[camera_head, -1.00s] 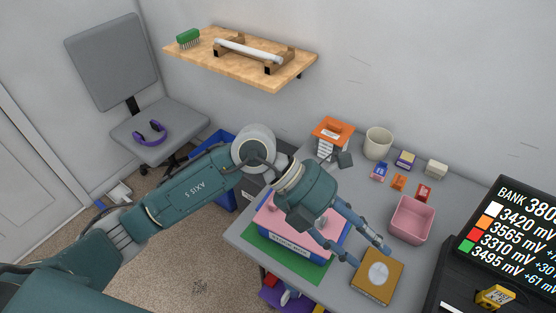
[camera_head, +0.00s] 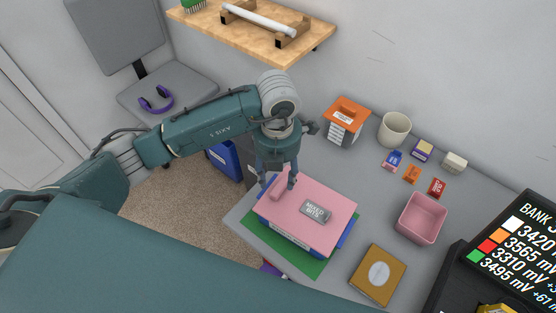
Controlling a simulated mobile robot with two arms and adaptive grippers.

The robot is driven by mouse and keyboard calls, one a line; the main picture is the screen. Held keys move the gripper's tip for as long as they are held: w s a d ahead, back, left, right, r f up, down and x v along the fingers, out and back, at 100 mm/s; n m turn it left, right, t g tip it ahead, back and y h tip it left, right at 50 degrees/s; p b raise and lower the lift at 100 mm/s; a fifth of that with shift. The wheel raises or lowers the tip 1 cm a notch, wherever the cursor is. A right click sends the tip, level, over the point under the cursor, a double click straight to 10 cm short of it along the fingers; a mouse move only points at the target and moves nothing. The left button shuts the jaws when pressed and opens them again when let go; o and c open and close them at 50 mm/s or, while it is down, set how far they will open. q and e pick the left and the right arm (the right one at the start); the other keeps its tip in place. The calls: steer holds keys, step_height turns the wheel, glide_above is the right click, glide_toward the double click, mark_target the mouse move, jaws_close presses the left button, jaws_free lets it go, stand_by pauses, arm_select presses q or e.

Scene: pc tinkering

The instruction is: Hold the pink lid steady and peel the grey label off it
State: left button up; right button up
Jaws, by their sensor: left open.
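The pink lid (camera_head: 335,232) lies on a blue box (camera_head: 345,238), which stands on a green mat (camera_head: 312,268) on the grey table. A grey label (camera_head: 316,211) reading "MIXED BITS" lies on the lid's top, right of a raised pink grip (camera_head: 279,190). My left gripper (camera_head: 280,187) points down at the lid's left part, its fingers open around or beside the pink grip; I cannot tell whether they touch it. My right gripper is not in view.
A brown box with a pale oval (camera_head: 378,275) lies right of the lid. A pink bin (camera_head: 422,218), white cup (camera_head: 394,130), orange-topped drawer unit (camera_head: 346,121) and several small boxes stand behind. A black display (camera_head: 510,250) is at right. A wooden shelf (camera_head: 250,30) hangs above.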

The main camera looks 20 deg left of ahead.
mark_target(277, 185)
arm_select(q)
step_height(277, 185, down, 4)
steer(key=shift+w+r+p, duration=0.1)
steer(key=shift+p, duration=0.25)
steer(key=shift+f, duration=0.6)
steer(key=c, duration=1.1)
steer(key=o, duration=0.4)
jaws_close()
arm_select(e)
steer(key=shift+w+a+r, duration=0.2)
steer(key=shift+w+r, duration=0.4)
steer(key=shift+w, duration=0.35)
arm_select(q)
steer(key=shift+f+y, duration=0.1)
steer(key=shift+y, duration=0.2)
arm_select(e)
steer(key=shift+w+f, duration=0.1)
